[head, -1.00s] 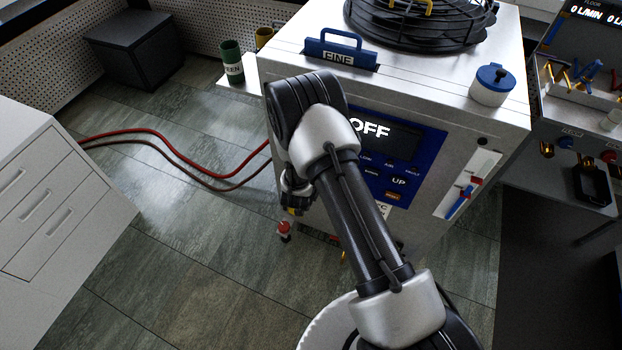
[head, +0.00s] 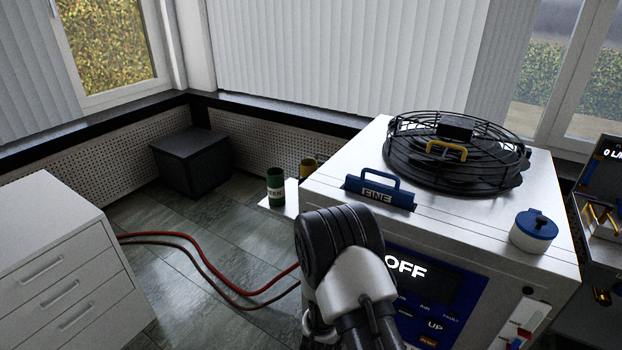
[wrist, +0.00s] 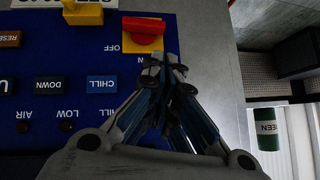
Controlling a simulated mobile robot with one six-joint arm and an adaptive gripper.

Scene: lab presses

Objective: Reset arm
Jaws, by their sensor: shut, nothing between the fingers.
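My arm (head: 345,265) is raised and folded in front of the white machine (head: 330,185) in the head view, with its wrist end hidden there. In the wrist view my gripper (wrist: 165,65) is shut and empty, its fingertips together. They point toward a red rotary switch (wrist: 143,32) on a yellow plate marked OFF and ON. From this view I cannot tell how far the tips are from the switch. The machine's display (head: 415,270) reads OFF in the head view.
A blue FINE block (head: 380,192), a black caged fan (head: 455,150) and a blue-lidded pot (head: 534,230) are on the machine. A white drawer cabinet (head: 60,270) stands left. Red hoses (head: 200,255) cross the floor. A dark box (head: 190,160) and green cup (head: 275,187) are behind.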

